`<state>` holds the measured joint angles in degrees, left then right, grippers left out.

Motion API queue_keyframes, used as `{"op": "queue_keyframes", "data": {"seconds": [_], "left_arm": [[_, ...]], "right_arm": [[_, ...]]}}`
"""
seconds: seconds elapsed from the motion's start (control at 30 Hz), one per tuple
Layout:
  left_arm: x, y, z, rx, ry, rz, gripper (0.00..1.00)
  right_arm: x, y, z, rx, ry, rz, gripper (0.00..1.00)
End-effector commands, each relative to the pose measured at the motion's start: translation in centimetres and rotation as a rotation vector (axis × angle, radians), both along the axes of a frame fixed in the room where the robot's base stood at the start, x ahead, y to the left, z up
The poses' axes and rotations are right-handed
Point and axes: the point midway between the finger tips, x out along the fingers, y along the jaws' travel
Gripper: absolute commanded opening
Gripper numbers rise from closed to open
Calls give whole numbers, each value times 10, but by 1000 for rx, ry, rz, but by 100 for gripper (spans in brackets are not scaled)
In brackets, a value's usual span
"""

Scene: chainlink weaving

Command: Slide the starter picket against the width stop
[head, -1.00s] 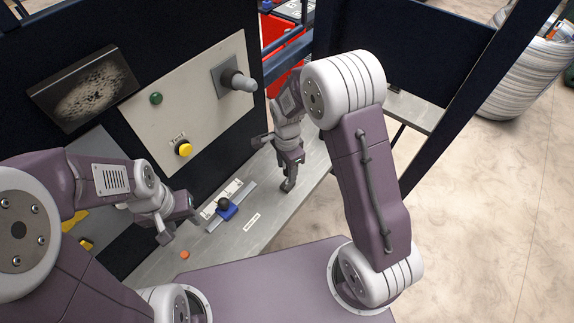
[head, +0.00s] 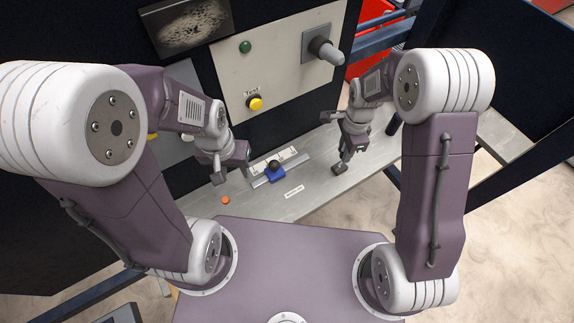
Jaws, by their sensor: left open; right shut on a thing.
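A blue block with a black knob (head: 271,176), which looks like the width stop, sits on a metal rail with a white scale on the grey bench. My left gripper (head: 232,177) is open, to the left of the blue block and apart from it. My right gripper (head: 341,167) is low over the bench to the right of the block, also apart from it. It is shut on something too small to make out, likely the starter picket. I cannot see the picket clearly anywhere else.
A small orange disc (head: 225,200) and a white label (head: 294,191) lie on the bench. The bench (head: 318,203) is bare beyond the label.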

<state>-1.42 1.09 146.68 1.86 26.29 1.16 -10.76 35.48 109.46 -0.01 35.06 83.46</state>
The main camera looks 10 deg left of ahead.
Motion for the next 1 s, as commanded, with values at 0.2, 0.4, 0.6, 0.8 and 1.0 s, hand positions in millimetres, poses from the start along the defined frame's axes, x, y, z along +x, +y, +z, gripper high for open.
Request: {"op": "queue_keyframes", "data": {"seconds": [0.2,0.4,0.6,0.8,1.0], "left_arm": [[0,0,0,0,0,0,47],[0,0,0,0,0,0,47],[0,0,2,0,0,0,47],[0,0,3,0,0,0,47],[0,0,3,0,0,0,47]], "right_arm": [[0,0,0,0,0,0,0],[0,0,0,0,0,0,0],[0,0,1,0,0,-11,0],[0,0,0,0,0,-32,0],[0,0,0,0,0,-32,0]]}}
